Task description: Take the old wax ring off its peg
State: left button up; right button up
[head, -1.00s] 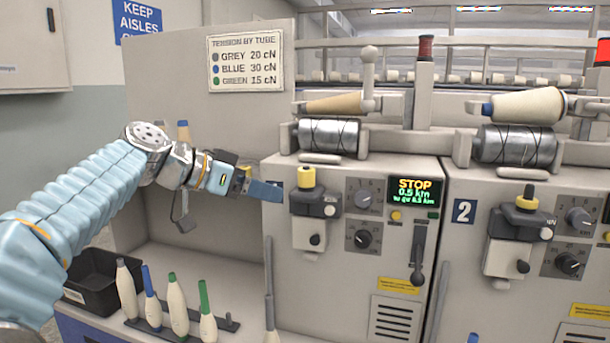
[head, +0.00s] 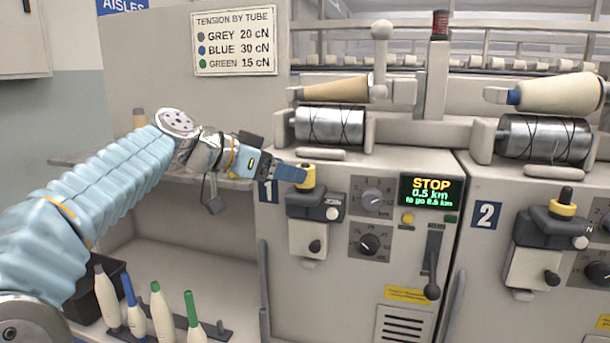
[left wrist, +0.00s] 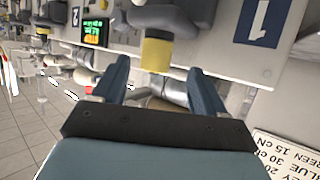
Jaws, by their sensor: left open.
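A yellow wax ring (head: 306,183) sits on the black holder (head: 315,205) on the front of unit 1. It also shows in the left wrist view (left wrist: 156,52), between the lines of the two fingers and just beyond their tips. My left gripper (head: 298,173) is open and comes in from the left, its blue fingertips overlapping the ring's top in the head view. I cannot tell whether they touch it. The peg inside this ring is hidden. A second yellow ring (head: 563,209) sits around a black peg on unit 2. My right gripper is not in view.
A cone (head: 336,90) and a metal drum (head: 330,125) are above. Several bobbin tubes (head: 162,310) stand at the lower left, beside a black bin (head: 85,300).

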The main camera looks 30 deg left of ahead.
pick_arm(q)
jog(key=x, duration=0.2)
jog(key=p+x, duration=0.1)
jog(key=x, duration=0.2)
jog(key=shift+w+d+r, duration=0.1)
jog(key=shift+d+r, duration=0.05)
jog(key=shift+d, duration=0.2)
jog(key=c, duration=1)
